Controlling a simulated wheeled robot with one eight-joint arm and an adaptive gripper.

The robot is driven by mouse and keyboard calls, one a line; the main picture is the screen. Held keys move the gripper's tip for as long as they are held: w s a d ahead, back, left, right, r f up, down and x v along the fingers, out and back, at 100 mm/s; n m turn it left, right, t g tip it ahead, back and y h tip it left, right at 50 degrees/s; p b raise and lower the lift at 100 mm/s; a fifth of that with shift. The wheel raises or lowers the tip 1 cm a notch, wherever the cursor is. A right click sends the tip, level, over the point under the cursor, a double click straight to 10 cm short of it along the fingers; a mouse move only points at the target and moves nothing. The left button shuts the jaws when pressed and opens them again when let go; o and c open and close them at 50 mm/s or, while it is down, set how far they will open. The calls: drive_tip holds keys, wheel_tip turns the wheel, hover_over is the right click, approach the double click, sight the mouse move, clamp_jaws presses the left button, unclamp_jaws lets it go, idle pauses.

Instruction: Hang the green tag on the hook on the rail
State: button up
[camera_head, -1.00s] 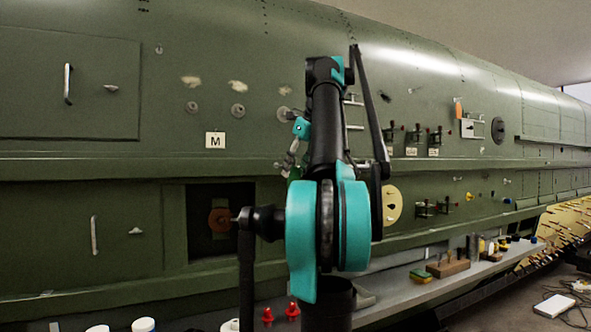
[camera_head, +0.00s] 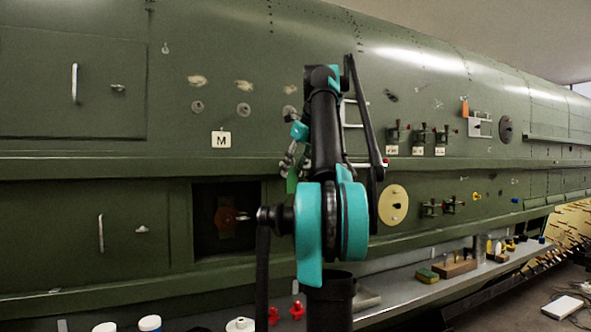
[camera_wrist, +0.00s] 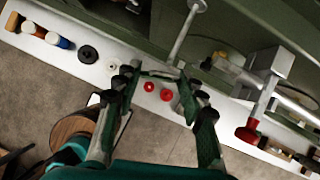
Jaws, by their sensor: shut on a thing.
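My gripper (camera_head: 291,163) is in front of the green fuselage wall, left of my upper arm. A small green piece, which looks like the green tag (camera_head: 292,184), hangs at its fingertips. In the wrist view my gripper (camera_wrist: 158,77) has its two fingers in view, with a thin pale edge between the tips. The tag's face cannot be made out there. A pale metal rod with a round end (camera_wrist: 187,30) stands just beyond the fingertips. I cannot tell whether it is the hook or whether the tag touches it. My arm hides part of the wall in the head view.
A grey shelf (camera_head: 400,303) runs below the wall, with red pieces (camera_head: 297,310), white-topped jars (camera_head: 150,323) and a wooden block (camera_head: 455,267). A red-ended valve fitting (camera_wrist: 248,134) stands right of my fingers. A dark recess (camera_head: 208,240) opens at left.

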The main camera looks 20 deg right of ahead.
drive_tip(key=shift+w+f, duration=0.1)
drive_tip(key=shift+w, duration=0.65)
drive_tip(key=shift+w+f, duration=0.55)
drive_tip(key=shift+w, duration=0.15)
drive_tip(key=o, duration=0.9)
